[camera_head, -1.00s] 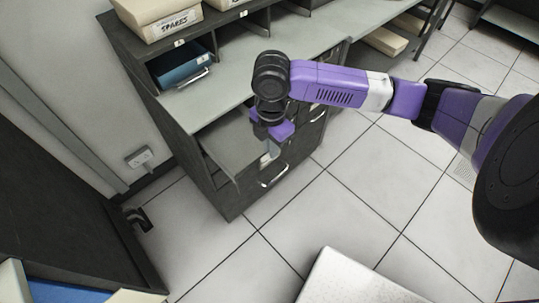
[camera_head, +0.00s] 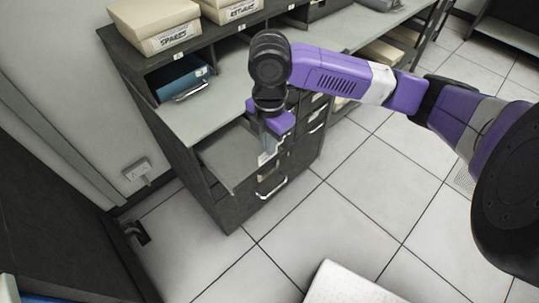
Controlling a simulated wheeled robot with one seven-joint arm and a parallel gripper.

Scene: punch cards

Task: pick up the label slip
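My gripper (camera_head: 268,154) points down at the front edge of a pulled-out drawer (camera_head: 226,158) in the dark grey cabinet. Its fingers are small and pale against the drawer's front, so their opening cannot be made out. I cannot pick out the label slip with certainty. A small pale patch shows by the fingertips, but I cannot tell whether it is the slip, a label holder or part of the gripper. The drawer's metal handle (camera_head: 271,187) is just below the fingers. Part of the drawer is hidden behind my gripper.
A blue box (camera_head: 180,84) sits in a cubby above the grey worktop (camera_head: 200,112). A box marked SPARES (camera_head: 160,28) stands on top. A wall socket (camera_head: 137,170) is at left. A pale surface (camera_head: 345,286) juts in at the bottom. Tiled floor (camera_head: 335,215) is clear.

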